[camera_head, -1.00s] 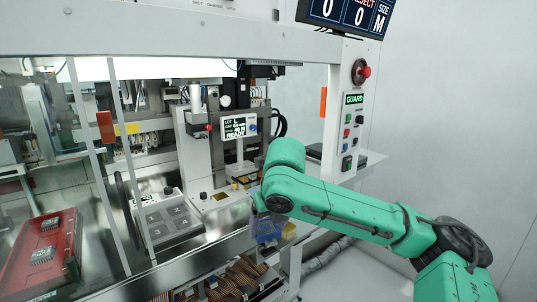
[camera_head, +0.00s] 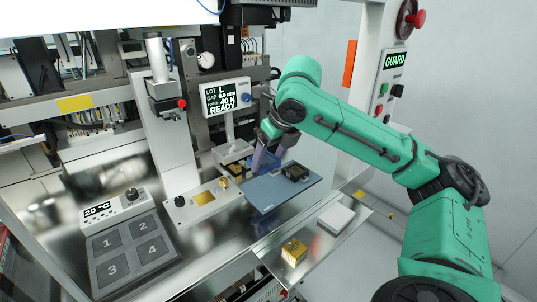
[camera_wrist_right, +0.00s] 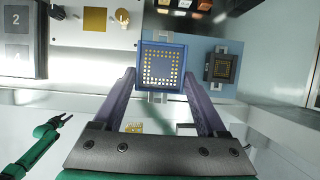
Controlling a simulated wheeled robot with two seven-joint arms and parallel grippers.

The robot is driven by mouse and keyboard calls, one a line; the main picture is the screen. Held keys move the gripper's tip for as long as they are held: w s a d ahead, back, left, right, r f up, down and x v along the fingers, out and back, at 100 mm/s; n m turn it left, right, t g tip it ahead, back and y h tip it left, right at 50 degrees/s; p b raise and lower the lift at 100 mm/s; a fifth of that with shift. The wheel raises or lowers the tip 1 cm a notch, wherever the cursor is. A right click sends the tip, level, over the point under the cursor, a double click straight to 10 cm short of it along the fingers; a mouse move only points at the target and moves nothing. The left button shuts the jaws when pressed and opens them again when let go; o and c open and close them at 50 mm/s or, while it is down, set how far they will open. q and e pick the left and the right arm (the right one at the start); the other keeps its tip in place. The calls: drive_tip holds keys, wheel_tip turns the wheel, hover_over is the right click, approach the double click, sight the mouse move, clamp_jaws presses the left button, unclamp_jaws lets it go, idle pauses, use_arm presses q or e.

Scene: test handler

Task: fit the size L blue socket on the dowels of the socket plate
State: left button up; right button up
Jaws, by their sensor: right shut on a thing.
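The blue socket (camera_wrist_right: 161,52) is between the fingers of my right gripper (camera_wrist_right: 160,82) in the right wrist view. It has a grid of gold contacts and grey tabs at its far and near edges. In the head view my right gripper (camera_head: 266,157) is above the far left part of a blue mat (camera_head: 262,195), its fingers partly hiding the socket. A light plate (camera_head: 185,211) with a gold square and a brass knob lies left of the mat. I cannot make out dowels. My left gripper (camera_wrist_right: 63,127) shows open and empty in the wrist view.
A dark socket (camera_head: 295,171) sits on the mat, right of my right gripper. A tray in front holds a yellow block (camera_head: 294,251) and a white block (camera_head: 337,218). A display (camera_head: 224,97) reads LOT L, READY. A numbered grey pad (camera_head: 133,252) lies left.

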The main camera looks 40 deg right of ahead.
sight(271, 160)
drive_tip(key=shift+f, duration=0.2)
drive_tip(key=f, duration=0.1)
drive_tip(key=w+d+f+b, duration=0.1)
drive_tip(key=shift+w+d+f+b, duration=0.15)
drive_tip(key=shift+w+f+b, duration=0.1)
drive_tip(key=shift+f+b, duration=0.05)
drive_tip(key=shift+w+f+b, duration=0.1)
drive_tip(key=shift+f+b, duration=0.5)
drive_tip(key=shift+f, duration=0.25)
drive_tip(key=shift+f+b, duration=0.35)
drive_tip(key=f, duration=0.1)
drive_tip(key=f+b, duration=0.2)
drive_tip(key=shift+s, duration=0.25)
drive_tip(key=shift+w+f+b, duration=0.1)
drive_tip(key=shift+f+b, duration=0.25)
drive_tip(key=shift+f, duration=0.1)
use_arm(q)
wheel_tip(271, 160, down, 6)
drive_tip(key=w+d, duration=0.1)
drive_tip(key=shift+w, duration=0.4)
drive_tip(key=shift+r, duration=0.1)
drive_tip(key=shift+w, duration=0.1)
